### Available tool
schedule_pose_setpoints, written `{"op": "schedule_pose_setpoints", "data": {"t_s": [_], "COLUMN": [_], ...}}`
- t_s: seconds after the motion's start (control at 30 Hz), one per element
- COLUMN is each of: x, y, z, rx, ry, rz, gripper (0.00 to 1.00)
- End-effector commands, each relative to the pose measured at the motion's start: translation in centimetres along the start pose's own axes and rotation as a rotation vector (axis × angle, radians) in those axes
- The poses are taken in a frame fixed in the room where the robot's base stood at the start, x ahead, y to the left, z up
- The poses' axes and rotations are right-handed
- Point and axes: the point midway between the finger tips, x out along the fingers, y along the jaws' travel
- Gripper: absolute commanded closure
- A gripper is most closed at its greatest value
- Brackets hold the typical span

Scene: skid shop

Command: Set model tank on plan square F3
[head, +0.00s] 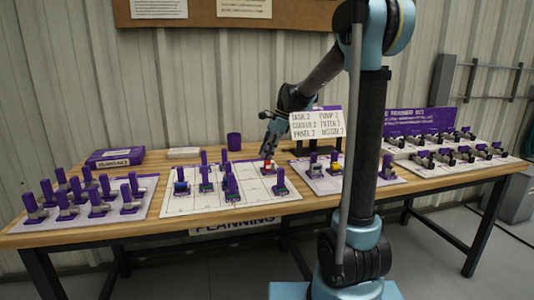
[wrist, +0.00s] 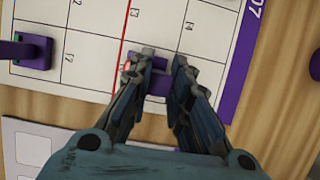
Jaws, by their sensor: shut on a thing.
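My gripper (head: 267,152) is low over the far right part of the white plan board (head: 180,205). It is shut on a small piece with a purple grip (wrist: 157,84), which I take to be the model tank. In the head view a small red and white body (head: 268,168) shows just below the fingertips. In the wrist view the fingers (wrist: 160,65) cover most of the piece, close to a red line on the grid. I cannot tell whether it touches the board. The square labels are too small to read surely, so I cannot pick out F3.
Several purple-gripped models (head: 231,185) stand on the board, one of them (head: 281,183) just in front of my gripper. A tray of purple-gripped pieces (head: 128,215) is at left. Another board (head: 345,185) is at right. A sign card (head: 317,123) stands behind. Grid squares beside the fingers look empty.

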Motion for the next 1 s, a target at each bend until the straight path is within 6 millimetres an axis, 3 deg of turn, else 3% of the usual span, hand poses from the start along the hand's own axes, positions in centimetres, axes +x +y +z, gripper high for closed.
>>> {"op": "schedule_pose_setpoints", "data": {"t_s": [0.27,0.3,0.37,1.0], "x": [0.29,0.27,0.27,-0.17], "y": [-0.01,-0.01,0.00,0.02], "z": [-0.12,-0.11,-0.11,0.07], "rx": [0.000,0.000,0.000,0.000], "ry": [0.000,0.000,0.000,0.000], "rz": [0.000,0.000,0.000,0.000], "gripper": [1.00,0.73,0.60,0.59]}}
